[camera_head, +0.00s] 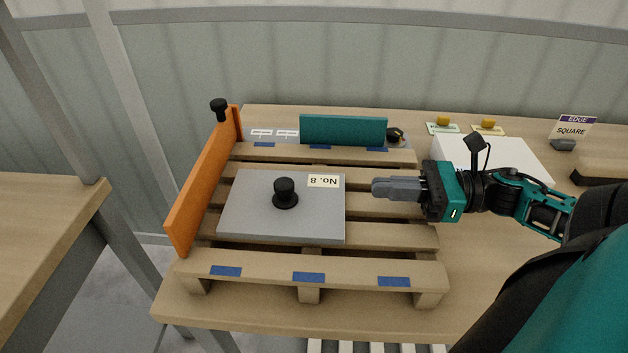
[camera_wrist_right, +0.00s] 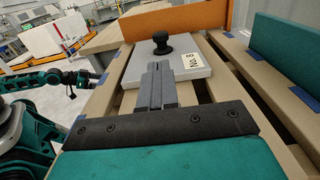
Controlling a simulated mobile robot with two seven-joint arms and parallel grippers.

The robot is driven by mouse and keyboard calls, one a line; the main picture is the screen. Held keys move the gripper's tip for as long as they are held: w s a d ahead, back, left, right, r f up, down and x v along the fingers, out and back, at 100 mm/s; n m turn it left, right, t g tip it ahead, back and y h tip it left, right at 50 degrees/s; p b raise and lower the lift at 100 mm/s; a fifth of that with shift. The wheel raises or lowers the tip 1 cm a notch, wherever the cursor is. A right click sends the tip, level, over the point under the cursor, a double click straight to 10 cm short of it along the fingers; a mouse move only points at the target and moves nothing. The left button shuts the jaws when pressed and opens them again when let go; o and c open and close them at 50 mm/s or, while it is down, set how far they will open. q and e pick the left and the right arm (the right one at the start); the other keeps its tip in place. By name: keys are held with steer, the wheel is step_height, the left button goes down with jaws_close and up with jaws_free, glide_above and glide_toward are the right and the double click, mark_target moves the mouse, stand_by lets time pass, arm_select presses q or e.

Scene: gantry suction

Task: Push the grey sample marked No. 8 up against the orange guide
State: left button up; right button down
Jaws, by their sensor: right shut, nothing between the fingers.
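The grey sample (camera_head: 245,205), a flat plate with a black knob (camera_head: 285,190) and a "No. 8" label, lies on the slatted wooden pallet (camera_head: 260,265). The orange guide (camera_head: 203,185) stands upright along the pallet's left side, with a gap between it and the sample. My right gripper (camera_head: 376,188) is shut and empty, to the right of the sample, pointing at its right edge and apart from it. In the right wrist view the shut fingers (camera_wrist_right: 158,68) point toward the sample (camera_wrist_right: 140,70) and the orange guide behind. Part of my left arm shows there; its gripper (camera_wrist_right: 72,85) is too small to read.
A teal upright block (camera_head: 343,130) stands along the pallet's back edge. Blue patches mark the slats. A white box (camera_head: 490,155) and an "EDGE SQUARE" sign (camera_head: 573,128) are at the back right. The slats between sample and guide are clear.

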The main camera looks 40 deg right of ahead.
mark_target(292, 183)
arm_select(q)
steer(key=shift+f+b, duration=0.3)
steer(key=shift+f, duration=0.05)
arm_select(e)
steer(key=x, duration=1.2)
steer(key=b+x, duration=0.1)
steer(key=x, duration=0.2)
steer(key=shift+w+a, duration=0.2)
arm_select(q)
steer(key=shift+w+a+f, duration=0.4)
steer(key=shift+w+a, duration=0.1)
steer(key=shift+a, duration=0.2)
steer(key=shift+f, duration=0.1)
